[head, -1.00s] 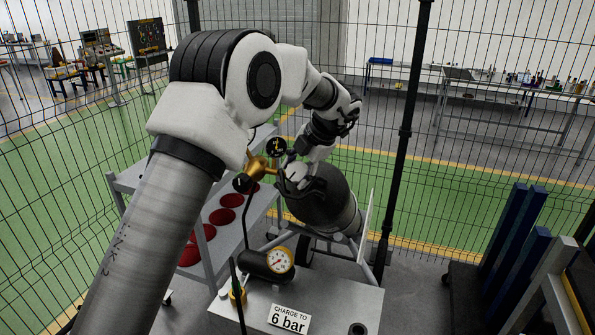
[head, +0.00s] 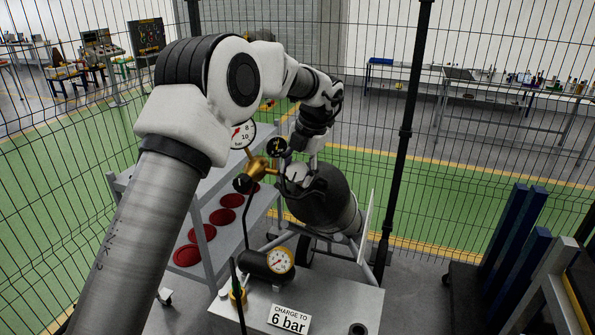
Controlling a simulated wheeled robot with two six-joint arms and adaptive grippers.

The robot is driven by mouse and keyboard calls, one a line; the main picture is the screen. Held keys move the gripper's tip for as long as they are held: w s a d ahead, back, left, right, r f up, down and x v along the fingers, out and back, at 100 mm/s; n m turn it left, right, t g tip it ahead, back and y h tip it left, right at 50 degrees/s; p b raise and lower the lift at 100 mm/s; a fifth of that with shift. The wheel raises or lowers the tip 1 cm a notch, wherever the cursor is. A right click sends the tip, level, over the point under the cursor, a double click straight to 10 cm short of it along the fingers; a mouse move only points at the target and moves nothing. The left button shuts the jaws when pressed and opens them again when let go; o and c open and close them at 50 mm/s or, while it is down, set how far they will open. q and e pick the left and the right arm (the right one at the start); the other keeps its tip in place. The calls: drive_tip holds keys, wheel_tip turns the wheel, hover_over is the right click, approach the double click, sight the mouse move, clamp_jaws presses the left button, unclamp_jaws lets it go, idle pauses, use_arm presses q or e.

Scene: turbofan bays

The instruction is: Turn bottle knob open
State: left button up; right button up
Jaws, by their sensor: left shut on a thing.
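The dark grey gas bottle (head: 330,207) lies tilted on its cart, with its valve end toward the upper left. My left gripper (head: 298,182) is at that end, shut on the bottle knob, which its fingers largely hide. A brass regulator (head: 259,170) sits just left of the gripper, with small black knobs and a white dial gauge (head: 243,134) on it. My right gripper is not in view.
A grey bench (head: 340,302) in front carries a small pressure gauge (head: 280,261) and a "CHARGE TO 6 bar" sign (head: 289,319). A shelf rack with red round items (head: 221,216) stands left of the bottle. Wire fencing with a black post (head: 405,130) stands behind.

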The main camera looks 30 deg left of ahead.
use_arm(q)
drive_tip(key=o, duration=1.2)
drive_tip(key=shift+s+f, duration=0.1)
drive_tip(key=shift+f, duration=0.1)
drive_tip(key=shift+c, duration=0.2)
drive_tip(key=shift+r, duration=0.1)
drive_tip(key=shift+r, duration=0.2)
drive_tip(key=v, duration=1.1)
drive_tip(key=shift+w+r, duration=0.2)
drive_tip(key=shift+d, duration=0.15)
